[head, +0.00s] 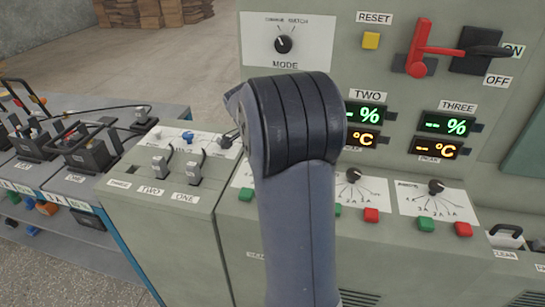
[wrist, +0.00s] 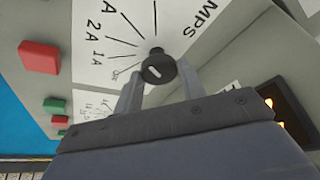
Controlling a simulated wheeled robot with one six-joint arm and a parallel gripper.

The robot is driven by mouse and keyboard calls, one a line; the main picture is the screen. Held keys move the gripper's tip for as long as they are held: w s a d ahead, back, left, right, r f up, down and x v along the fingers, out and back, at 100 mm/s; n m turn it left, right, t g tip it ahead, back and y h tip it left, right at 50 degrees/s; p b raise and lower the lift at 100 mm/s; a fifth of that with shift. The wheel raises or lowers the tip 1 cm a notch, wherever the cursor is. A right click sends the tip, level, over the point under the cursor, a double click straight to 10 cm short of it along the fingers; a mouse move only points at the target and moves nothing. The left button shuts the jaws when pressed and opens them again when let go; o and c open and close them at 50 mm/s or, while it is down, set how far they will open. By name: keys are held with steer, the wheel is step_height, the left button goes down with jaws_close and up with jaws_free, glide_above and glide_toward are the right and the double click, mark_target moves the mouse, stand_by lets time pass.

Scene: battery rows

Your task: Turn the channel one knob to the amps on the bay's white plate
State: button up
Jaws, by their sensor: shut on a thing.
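The channel one knob (wrist: 157,67) is a dark round knob with a short white mark on its cap. In the wrist view it stands on a white dial plate (wrist: 115,30) with printed lines, 1A and 2A marks and part of the word AMPS. My gripper (wrist: 160,84) is shut on this knob, one pale finger on each side. Which printed line the mark points to I cannot tell. In the head view my grey arm hides the knob and most of its plate. Small white plates with print (head: 77,204) run along the front of the battery bays at left.
Two more dial knobs (head: 354,175) (head: 436,186) stand to the right, with green and red buttons below. A red button (wrist: 40,57) is near the gripped knob. A mode knob (head: 283,44), a red lever (head: 419,50) and lit displays (head: 447,123) are on the upright panel.

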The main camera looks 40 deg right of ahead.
steer(key=o, duration=1)
steer(key=shift+c, duration=0.2)
steer(key=p+v, duration=0.1)
steer(key=v, duration=0.9)
steer(key=shift+r, duration=0.4)
steer(key=shift+a, duration=0.1)
steer(key=b+x, duration=0.1)
steer(key=x, duration=1)
steer(key=shift+f, duration=0.1)
steer(key=shift+a+n, duration=0.1)
steer(key=shift+n, duration=0.2)
